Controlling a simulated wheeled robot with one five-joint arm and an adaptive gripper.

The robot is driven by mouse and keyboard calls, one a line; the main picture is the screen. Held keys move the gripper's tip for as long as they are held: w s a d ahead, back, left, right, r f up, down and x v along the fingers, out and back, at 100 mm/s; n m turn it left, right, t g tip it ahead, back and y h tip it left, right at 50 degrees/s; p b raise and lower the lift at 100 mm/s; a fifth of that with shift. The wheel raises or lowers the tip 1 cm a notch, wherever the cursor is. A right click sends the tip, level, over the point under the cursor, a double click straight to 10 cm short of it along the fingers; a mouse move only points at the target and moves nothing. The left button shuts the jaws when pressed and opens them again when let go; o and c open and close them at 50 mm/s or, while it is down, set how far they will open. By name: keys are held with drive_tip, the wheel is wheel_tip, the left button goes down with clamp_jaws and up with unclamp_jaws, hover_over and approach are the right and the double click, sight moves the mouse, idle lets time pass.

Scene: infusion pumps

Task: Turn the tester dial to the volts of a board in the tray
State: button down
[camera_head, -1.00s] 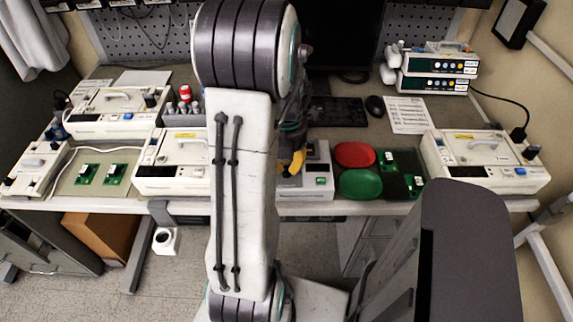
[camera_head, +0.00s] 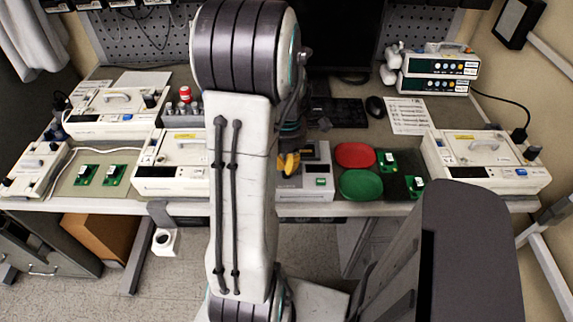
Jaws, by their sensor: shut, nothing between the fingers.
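The tester appears to be the low grey-white unit (camera_head: 305,194) at the middle front of the bench, with a small green display (camera_head: 321,182). My gripper (camera_head: 289,165), with yellow fingertips, is shut and empty over the left part of this unit. The dial cannot be made out; my gripper and arm cover that area. Two green boards (camera_head: 87,174) (camera_head: 113,175) lie in a grey tray (camera_head: 68,187) at the left. Two more green boards (camera_head: 387,161) (camera_head: 414,187) lie on dark pads at the right. Their markings are too small to read.
A red dish (camera_head: 355,155) and a green dish (camera_head: 361,185) sit right of the tester. White pumps stand on both sides (camera_head: 172,176) (camera_head: 487,178). A keyboard (camera_head: 337,112), mouse (camera_head: 375,106) and printed sheet (camera_head: 407,115) lie behind. My arm hides the bench left of the tester.

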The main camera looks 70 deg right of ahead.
drive_tip(key=m, duration=1.2)
drive_tip(key=shift+b, duration=0.4)
drive_tip(key=c, duration=2)
unclamp_jaws()
drive_tip(key=o, duration=0.8)
drive_tip(key=shift+r, duration=0.1)
wheel_tip(320, 180, up, 7)
drive_tip(key=p, duration=0.5)
drive_tip(key=shift+p, duration=0.4)
drive_tip(key=shift+o, duration=0.4)
